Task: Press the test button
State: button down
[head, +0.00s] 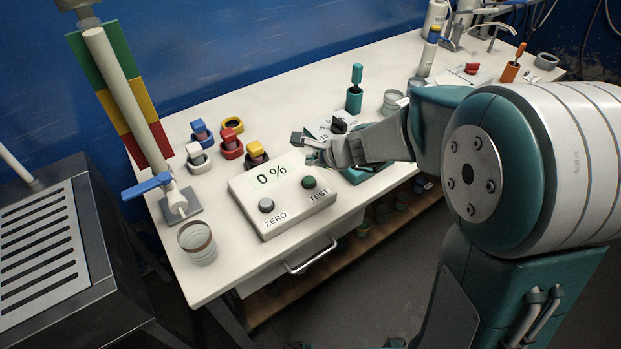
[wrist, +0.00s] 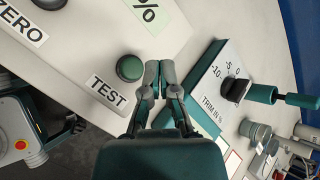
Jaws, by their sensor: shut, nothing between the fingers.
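The test button (head: 309,182) is a dark green round button on the white meter box (head: 250,196), above the label TEST. It also shows in the wrist view (wrist: 130,68), just left of my fingertips. The box display (head: 270,174) reads 0 %. A grey button (head: 266,205) sits above the label ZERO on the same box. My gripper (head: 308,148) is shut and empty, near the box's right back edge and close to the test button. In the wrist view its closed fingertips (wrist: 157,72) lie beside the button, and no contact with it shows.
A TRIM IN % panel (wrist: 215,88) with a black knob (wrist: 234,90) lies right of my fingers. A glass jar (head: 197,242) and a blue-handled valve (head: 148,186) stand at left. The table's back middle is clear.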

aim_at(306, 177)
jog(key=f, duration=0.3)
jog(key=shift+a, duration=0.35)
jog(key=shift+f, duration=0.25)
jog(key=shift+d+f, duration=0.1)
jog(key=shift+d, duration=0.2)
jog(key=shift+a, duration=0.2)
jog(key=shift+d+f, duration=0.1)
dwell(0.3)
jog(key=shift+f, duration=0.25)
jog(key=shift+s+f, duration=0.1)
jog(key=shift+f, duration=0.4)
dwell(0.9)
jog(key=shift+r, duration=0.95)
